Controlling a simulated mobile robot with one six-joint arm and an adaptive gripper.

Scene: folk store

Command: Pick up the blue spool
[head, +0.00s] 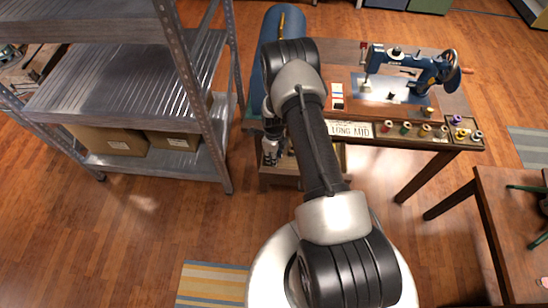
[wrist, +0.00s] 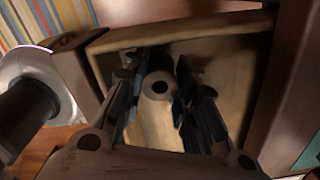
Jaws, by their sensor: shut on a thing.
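In the wrist view my gripper (wrist: 158,85) is shut on a spool (wrist: 160,100), with one finger on each side of it. The spool shows end-on as a pale disc with a dark centre hole. Its sides are shaded and partly hidden by the fingers, so I cannot tell whether it is blue. Spool and fingers are within the walls of an open wooden drawer (wrist: 225,60). In the head view my gripper (head: 271,155) points down at the left end of the sewing table, and the spool is hidden there.
A blue sewing machine (head: 405,70) stands on the table (head: 455,97). Several coloured spools (head: 408,128) sit in a tray along its front edge, beside a lettered sign (head: 349,130). Metal shelving (head: 125,85) stands at left. A second table (head: 510,205) is at right. Floor between is clear.

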